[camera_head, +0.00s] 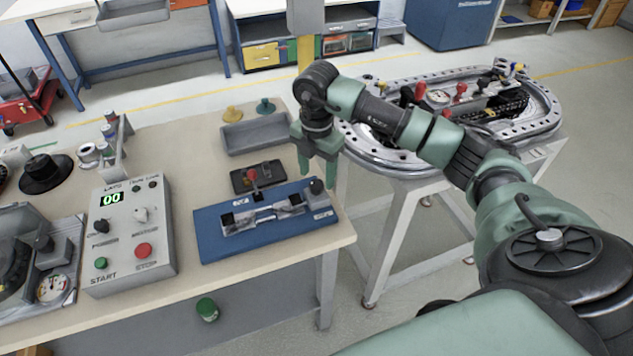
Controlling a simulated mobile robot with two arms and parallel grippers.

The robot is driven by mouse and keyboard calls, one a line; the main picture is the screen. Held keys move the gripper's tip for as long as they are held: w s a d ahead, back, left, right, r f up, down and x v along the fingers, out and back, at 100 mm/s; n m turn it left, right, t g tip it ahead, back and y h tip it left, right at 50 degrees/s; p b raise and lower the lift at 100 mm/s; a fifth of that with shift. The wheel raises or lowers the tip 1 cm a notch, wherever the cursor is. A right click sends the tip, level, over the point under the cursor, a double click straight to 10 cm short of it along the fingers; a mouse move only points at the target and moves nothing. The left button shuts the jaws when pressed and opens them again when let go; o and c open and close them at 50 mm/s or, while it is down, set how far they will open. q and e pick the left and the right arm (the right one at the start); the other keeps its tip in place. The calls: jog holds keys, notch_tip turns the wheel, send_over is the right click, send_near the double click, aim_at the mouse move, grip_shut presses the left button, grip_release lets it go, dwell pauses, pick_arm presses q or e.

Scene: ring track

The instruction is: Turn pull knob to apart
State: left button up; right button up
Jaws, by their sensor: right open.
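A blue fixture plate (225,240) lies on the workbench near its right edge. A metal slide mechanism (262,217) with two blocks is mounted on it. A dark round knob (317,187) stands at the plate's right end, and I take it for the pull knob. My right gripper (317,172) points down at the knob from above and behind, with its green fingers apart. Whether the fingers touch the knob cannot be told. My left gripper is not in view.
A small dark panel with a red-knobbed lever (254,178) sits just behind the plate. A grey tray (256,134) is farther back. A control box (127,230) with buttons and a display stands left. The oval ring track (400,161) is on a separate stand at right.

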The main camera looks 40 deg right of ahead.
aim_at(317, 184)
jog(key=shift+f+p, duration=0.3)
jog(key=shift+f, duration=1.9)
grip_shut()
